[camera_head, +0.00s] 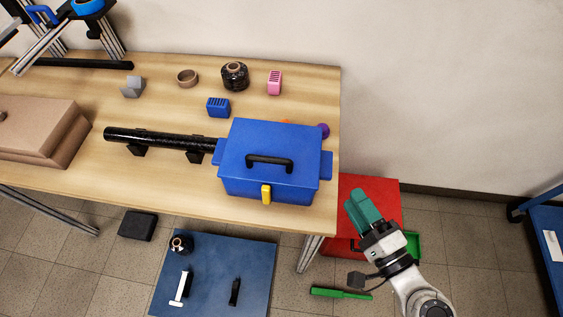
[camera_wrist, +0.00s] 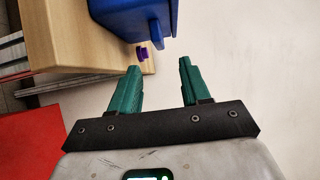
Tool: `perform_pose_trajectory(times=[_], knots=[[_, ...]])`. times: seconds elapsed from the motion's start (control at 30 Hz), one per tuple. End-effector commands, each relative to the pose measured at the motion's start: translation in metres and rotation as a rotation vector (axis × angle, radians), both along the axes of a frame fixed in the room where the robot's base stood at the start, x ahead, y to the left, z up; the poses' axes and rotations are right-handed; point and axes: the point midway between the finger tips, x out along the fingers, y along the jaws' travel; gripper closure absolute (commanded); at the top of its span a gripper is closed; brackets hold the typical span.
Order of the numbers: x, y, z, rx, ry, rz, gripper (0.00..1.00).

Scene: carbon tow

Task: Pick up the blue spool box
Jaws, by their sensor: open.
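The blue spool box (camera_head: 240,175) stands on the right end of the wooden table (camera_head: 90,190). It has a black handle on its lid, a yellow latch on the front and blue tabs at its sides. My gripper (camera_head: 357,200), with green fingers, is to the right of the table and apart from the box. In the wrist view my gripper (camera_wrist: 158,75) is open and empty. The box (camera_wrist: 120,14) shows there beyond the fingertips at the top, with one side tab hanging toward them. Most of the box is cut off in that view.
A purple object (camera_head: 323,130) and a partly hidden orange one are behind the box. A black tube (camera_head: 155,138) lies left of it. A small blue block (camera_head: 218,107), a pink block (camera_head: 274,82) and a dark spool (camera_head: 235,76) stand farther back. A red surface (camera_head: 375,190) is below my gripper.

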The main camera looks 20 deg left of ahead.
Motion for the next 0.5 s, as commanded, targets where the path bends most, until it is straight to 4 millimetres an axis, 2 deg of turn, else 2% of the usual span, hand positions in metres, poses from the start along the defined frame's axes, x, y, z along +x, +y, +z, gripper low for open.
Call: perform_pose_trajectory(times=[0.2, 0.5], knots=[[0.022, 0.026, 0.004, 0.004, -0.001, 0.002, 0.53], [0.038, 0.045, 0.003, 0.003, -0.001, 0.001, 0.53]])
